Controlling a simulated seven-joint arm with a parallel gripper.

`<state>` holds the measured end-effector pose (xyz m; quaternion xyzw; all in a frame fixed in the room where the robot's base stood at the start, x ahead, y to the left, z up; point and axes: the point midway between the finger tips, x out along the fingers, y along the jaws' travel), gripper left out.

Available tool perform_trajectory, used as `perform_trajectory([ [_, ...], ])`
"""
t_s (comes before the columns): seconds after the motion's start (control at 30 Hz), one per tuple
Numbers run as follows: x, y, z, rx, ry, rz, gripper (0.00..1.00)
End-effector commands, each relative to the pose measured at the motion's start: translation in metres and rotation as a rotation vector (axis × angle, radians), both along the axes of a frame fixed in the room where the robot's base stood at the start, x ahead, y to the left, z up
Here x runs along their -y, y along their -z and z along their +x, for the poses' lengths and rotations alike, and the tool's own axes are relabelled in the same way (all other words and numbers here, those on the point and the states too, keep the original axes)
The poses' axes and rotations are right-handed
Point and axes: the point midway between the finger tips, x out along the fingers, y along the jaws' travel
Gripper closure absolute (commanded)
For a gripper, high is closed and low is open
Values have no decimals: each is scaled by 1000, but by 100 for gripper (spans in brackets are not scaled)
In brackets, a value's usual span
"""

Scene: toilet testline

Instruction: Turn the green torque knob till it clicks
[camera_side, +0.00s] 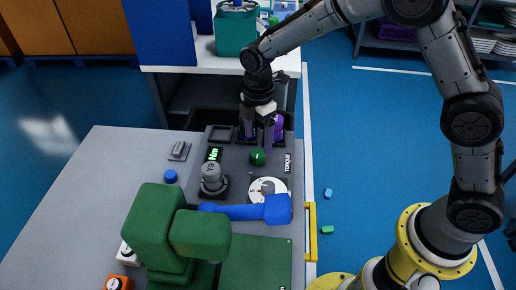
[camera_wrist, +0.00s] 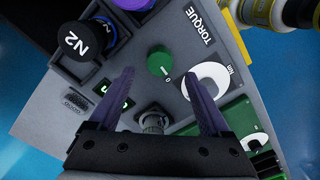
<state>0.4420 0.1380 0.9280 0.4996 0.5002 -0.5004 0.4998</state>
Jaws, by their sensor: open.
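The green torque knob (camera_side: 258,157) stands upright on the grey test panel, left of the TORQUE label. In the wrist view the knob (camera_wrist: 159,60) has a white pointer mark beside a 0. My gripper (camera_side: 258,140) points down just behind and above the knob in the side view. In the wrist view its two dark purple fingers (camera_wrist: 158,85) are spread wide and empty, with the knob between and beyond the tips. The fingers look clear of the knob. A round white dial (camera_side: 268,190) sits in front of the knob; it also shows in the wrist view (camera_wrist: 208,83).
A grey knobbed fixture (camera_side: 211,178) and a lit green display (camera_side: 215,154) stand left of the knob. Capped bottles, one marked N2 (camera_wrist: 75,40), stand in holders behind.

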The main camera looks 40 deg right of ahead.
Motion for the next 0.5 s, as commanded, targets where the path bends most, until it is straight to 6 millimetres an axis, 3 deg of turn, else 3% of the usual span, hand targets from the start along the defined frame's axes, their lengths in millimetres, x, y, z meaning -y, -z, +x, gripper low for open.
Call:
perform_trajectory([
  [0.2, 0, 34, 0, -2, 0, -1, 19],
  [0.5, 0, 48, 0, 1, 0, 0, 19],
])
